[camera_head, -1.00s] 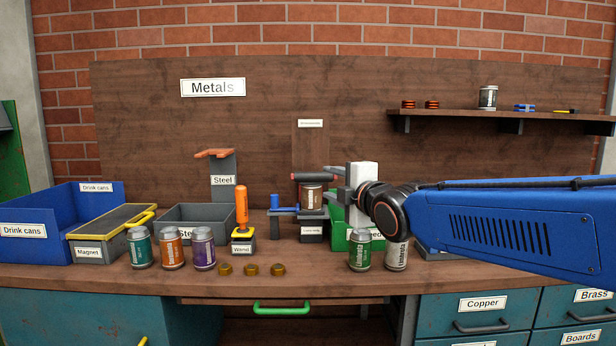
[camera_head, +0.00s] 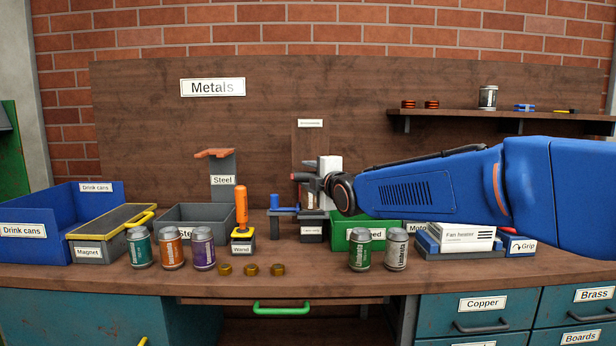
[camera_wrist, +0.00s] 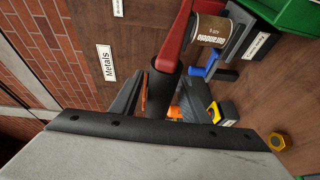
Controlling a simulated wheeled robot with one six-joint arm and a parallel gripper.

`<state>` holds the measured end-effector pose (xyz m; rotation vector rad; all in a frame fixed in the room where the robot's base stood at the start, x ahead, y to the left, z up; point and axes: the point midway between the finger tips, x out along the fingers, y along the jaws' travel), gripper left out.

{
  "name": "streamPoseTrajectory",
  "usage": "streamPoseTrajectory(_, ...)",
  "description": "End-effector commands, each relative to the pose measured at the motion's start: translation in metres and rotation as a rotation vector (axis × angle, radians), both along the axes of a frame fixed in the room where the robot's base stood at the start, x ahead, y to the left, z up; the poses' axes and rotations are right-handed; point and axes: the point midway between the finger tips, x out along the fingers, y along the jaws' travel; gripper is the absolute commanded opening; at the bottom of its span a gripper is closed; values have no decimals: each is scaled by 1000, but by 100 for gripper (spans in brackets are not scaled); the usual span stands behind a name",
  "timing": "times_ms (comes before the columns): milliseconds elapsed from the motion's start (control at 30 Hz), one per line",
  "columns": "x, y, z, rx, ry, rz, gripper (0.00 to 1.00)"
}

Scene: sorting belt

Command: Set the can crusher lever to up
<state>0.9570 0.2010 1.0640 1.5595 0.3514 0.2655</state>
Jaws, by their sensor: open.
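The can crusher (camera_head: 311,140) stands at the back middle of the bench, its lower part partly covered by my gripper in the head view. Its lever, red with a dark grip (camera_head: 299,177), lies about level above a brown can (camera_head: 308,200). In the wrist view the red lever arm (camera_wrist: 178,35) runs past the can (camera_wrist: 209,29), and its black grip (camera_wrist: 160,92) appears between my fingers. My gripper (camera_head: 309,178) is open at the lever; it also shows in the wrist view (camera_wrist: 158,88). I cannot tell whether the fingers touch the grip.
A green bin (camera_head: 345,236) stands right of the crusher, with two cans (camera_head: 360,250) in front. A blue-handled device (camera_head: 284,210) and the orange wand (camera_head: 241,207) stand to the left. A shelf (camera_head: 470,113) is at upper right.

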Motion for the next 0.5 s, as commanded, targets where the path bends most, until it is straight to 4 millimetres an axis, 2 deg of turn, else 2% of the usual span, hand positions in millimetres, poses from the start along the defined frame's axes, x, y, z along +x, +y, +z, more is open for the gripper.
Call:
streamPoseTrajectory(133, 7, 3, 0, 0, 0, 0, 42)
streamPoseTrajectory(433, 9, 4, 0, 0, 0, 0, 42)
streamPoseTrajectory(467, 9, 4, 0, 0, 0, 0, 39)
streamPoseTrajectory(500, 9, 4, 0, -1, 0, 0, 30)
